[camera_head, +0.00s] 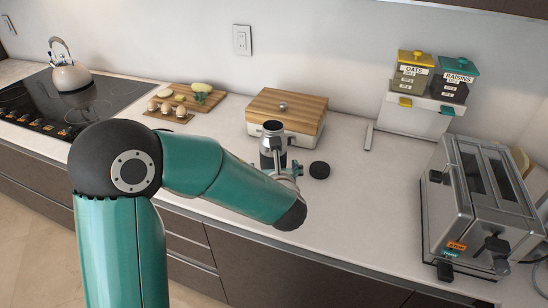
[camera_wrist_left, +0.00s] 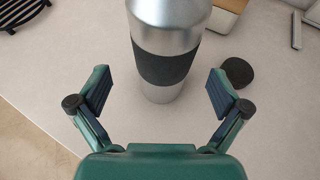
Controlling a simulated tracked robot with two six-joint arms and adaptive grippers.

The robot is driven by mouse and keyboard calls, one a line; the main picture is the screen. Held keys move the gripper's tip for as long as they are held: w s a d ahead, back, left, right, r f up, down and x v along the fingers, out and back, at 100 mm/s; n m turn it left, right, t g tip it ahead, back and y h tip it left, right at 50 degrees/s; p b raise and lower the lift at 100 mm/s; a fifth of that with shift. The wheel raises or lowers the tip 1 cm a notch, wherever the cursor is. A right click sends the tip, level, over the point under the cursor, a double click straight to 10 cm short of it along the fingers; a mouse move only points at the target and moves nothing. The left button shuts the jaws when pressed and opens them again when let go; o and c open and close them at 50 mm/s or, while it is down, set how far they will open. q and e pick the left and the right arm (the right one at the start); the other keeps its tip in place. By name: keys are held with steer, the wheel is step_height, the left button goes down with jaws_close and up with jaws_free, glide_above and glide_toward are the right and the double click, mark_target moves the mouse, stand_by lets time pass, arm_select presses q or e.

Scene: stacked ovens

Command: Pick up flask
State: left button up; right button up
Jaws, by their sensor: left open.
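The flask (camera_head: 273,146) is a silver cylinder with a dark band. It stands upright on the counter in front of the bread box, its lower part partly hidden by my arm in the head view. In the left wrist view the flask (camera_wrist_left: 168,52) stands just ahead of and between my open fingers, with its top cut off by the picture edge. My left gripper (camera_wrist_left: 155,95) is open, with a gap on both sides of the flask. In the head view the left gripper (camera_head: 296,170) is mostly hidden behind my forearm. My right gripper is not in view.
A round black lid (camera_head: 319,170) lies right of the flask. A wooden-topped bread box (camera_head: 287,108) stands behind it. A toaster (camera_head: 478,205) is at the right, with oats and raisins dispensers (camera_head: 412,118) behind. A kettle (camera_head: 71,76) stands on the hob at the left. Counter between flask and toaster is clear.

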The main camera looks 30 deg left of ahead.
mark_target(273, 162)
arm_select(q)
steer(key=shift+d+f+p+x, duration=0.15)
steer(key=shift+p+x, duration=0.35)
steer(key=shift+x, duration=1)
steer(key=shift+d+f+p+x, duration=0.15)
steer(key=shift+p+x, duration=0.3)
steer(key=shift+x, duration=1)
steer(key=shift+w, duration=0.15)
steer(key=c, duration=1.6)
steer(key=shift+r, duration=0.1)
steer(key=shift+c, duration=0.4)
